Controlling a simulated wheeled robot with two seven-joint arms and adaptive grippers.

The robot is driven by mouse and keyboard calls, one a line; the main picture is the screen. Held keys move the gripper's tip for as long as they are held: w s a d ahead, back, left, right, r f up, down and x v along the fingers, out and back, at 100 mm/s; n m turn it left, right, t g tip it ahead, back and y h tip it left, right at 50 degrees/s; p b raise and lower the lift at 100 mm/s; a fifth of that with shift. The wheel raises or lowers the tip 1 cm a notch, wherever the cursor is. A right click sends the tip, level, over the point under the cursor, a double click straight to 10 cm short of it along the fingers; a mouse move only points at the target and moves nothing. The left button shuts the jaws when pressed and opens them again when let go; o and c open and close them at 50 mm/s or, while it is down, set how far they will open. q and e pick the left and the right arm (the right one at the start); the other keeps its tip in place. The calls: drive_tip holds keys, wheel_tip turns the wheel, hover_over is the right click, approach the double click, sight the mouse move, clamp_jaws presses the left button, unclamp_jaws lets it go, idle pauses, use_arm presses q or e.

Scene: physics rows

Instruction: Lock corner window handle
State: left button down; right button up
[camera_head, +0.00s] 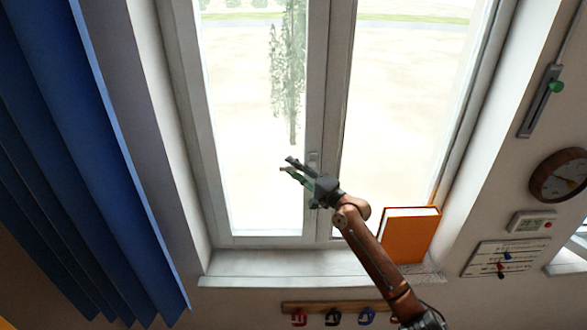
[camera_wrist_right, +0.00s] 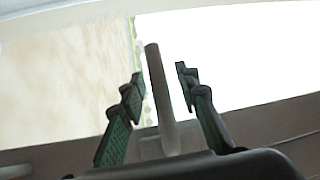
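The window handle (camera_head: 313,160) is a small grey lever on the middle frame post of the window (camera_head: 318,90); my right gripper partly covers it in the head view. My right gripper (camera_head: 287,165) is in front of the post, its fingers pointing up and left. In the right wrist view the handle (camera_wrist_right: 160,95) is a pale bar standing between the two dark green-padded fingers of the right gripper (camera_wrist_right: 160,78). The fingers are apart, with a visible gap on each side of the bar near its upper end. My left gripper is not in view.
An orange book (camera_head: 408,235) stands on the sill (camera_head: 270,265), right of my forearm. A blue curtain (camera_head: 75,150) hangs at left. A hook rail (camera_head: 335,307) is below the sill. A clock (camera_head: 558,175) and wall panels are at right.

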clamp_jaws()
idle(0.6)
